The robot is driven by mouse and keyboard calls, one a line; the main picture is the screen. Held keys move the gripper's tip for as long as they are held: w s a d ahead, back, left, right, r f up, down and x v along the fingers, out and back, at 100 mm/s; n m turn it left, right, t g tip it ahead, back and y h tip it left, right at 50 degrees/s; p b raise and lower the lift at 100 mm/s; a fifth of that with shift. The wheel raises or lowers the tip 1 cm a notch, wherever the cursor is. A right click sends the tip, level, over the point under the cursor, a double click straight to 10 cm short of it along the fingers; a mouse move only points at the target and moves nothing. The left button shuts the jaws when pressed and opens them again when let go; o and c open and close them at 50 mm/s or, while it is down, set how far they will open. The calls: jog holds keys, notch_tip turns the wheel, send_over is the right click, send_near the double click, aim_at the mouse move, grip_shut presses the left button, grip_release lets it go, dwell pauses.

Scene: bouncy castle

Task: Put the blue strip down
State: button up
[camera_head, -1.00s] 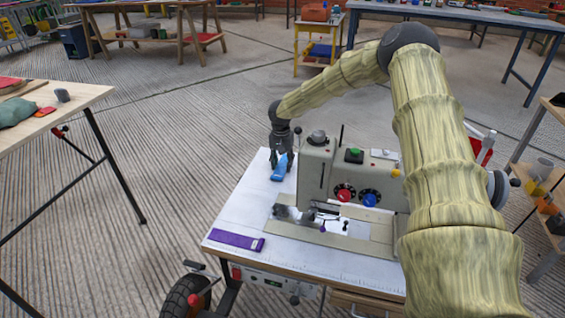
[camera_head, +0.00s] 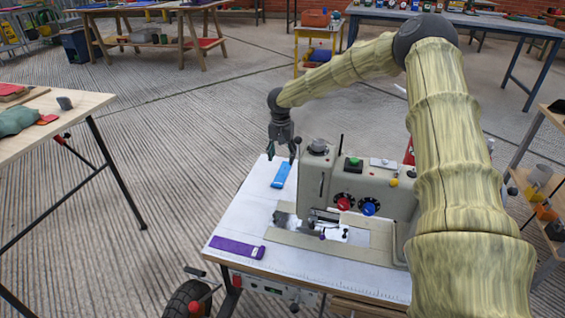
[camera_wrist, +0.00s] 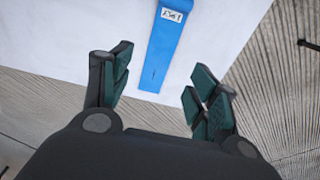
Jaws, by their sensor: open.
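The blue strip (camera_head: 281,175) lies flat on the white top of the sewing table (camera_head: 258,208), near its back left corner, left of the sewing machine. In the wrist view the blue strip (camera_wrist: 164,45) lies on the white surface beyond my fingertips, with a small printed label near its upper end. My gripper (camera_head: 283,157) is open and empty above the strip in the head view. In the wrist view my gripper (camera_wrist: 158,80) shows its two fingers spread wide apart, with the strip's near end between and beyond them.
A purple strip (camera_head: 237,248) lies at the table's front left. The sewing machine (camera_head: 360,193) stands close to the right of my gripper. A wooden table (camera_head: 85,103) with cloth items is at the left. A shelf (camera_head: 540,180) stands at the right.

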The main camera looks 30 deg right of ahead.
notch_tip(320, 180, up, 6)
jog(key=shift+s+a+f+p, duration=0.1)
jog(key=shift+s+f+p, duration=0.1)
jog(key=shift+p, duration=0.4)
dwell(0.7)
